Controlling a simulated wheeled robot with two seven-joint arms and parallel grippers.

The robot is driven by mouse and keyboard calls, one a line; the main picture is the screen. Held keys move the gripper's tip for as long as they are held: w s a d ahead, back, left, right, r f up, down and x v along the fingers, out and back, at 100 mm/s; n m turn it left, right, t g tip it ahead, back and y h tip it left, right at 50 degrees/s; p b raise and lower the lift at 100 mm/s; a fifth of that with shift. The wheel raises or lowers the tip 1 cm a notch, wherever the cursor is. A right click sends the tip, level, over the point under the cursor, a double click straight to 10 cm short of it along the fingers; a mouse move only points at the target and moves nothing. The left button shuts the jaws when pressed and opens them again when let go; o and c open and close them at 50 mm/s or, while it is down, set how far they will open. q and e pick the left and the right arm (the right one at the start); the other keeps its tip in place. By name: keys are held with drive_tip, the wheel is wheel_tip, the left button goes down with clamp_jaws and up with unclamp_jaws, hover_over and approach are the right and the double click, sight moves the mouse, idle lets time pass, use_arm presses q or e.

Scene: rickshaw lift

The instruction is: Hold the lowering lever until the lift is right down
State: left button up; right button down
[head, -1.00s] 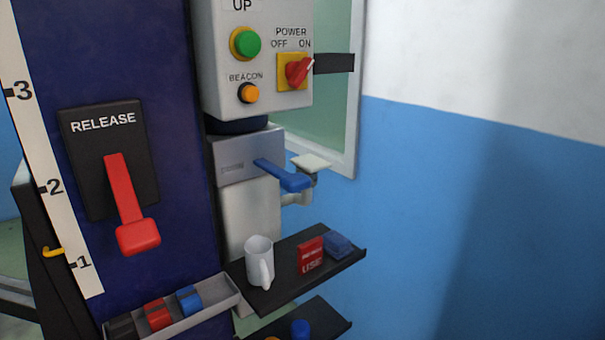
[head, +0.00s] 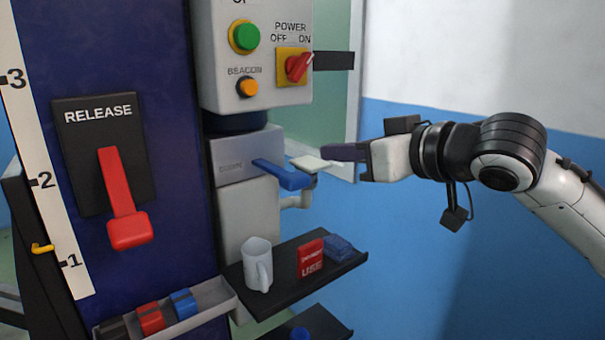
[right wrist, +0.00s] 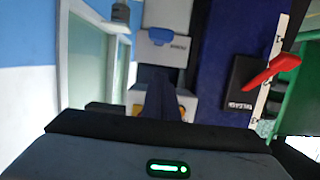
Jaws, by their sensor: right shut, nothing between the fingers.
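A blue lever (head: 281,174) sticks out from a grey box on the column, under the control box; the lettering beside it is too small to read surely. A red lever (head: 122,200) hangs down on a black plate marked RELEASE. A yellow pointer (head: 42,249) stands between 1 and 2 on the white scale (head: 48,190). My right gripper (head: 326,152) is shut and empty, just right of the blue lever and apart from it in the head view. Its dark fingers also show in the right wrist view (right wrist: 160,92), with the red lever (right wrist: 272,71) to the right. My left gripper is not seen.
A shelf (head: 284,283) below holds a white mug (head: 256,265), a red box (head: 311,258) and a blue block (head: 338,248). A grey tray (head: 207,305) is lower left. The control box (head: 217,70) is above, with its red power knob (head: 297,68).

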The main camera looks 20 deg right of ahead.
drive_tip(key=shift+s+d+r, duration=0.1)
drive_tip(key=shift+d+r, duration=0.05)
drive_tip(key=shift+r, duration=0.1)
drive_tip(key=w+a+f, duration=0.3)
drive_tip(key=w+f, duration=0.3)
drive_tip(key=w, duration=0.3)
drive_tip(key=shift+a+f, duration=0.2)
drive_tip(key=shift+f, duration=0.05)
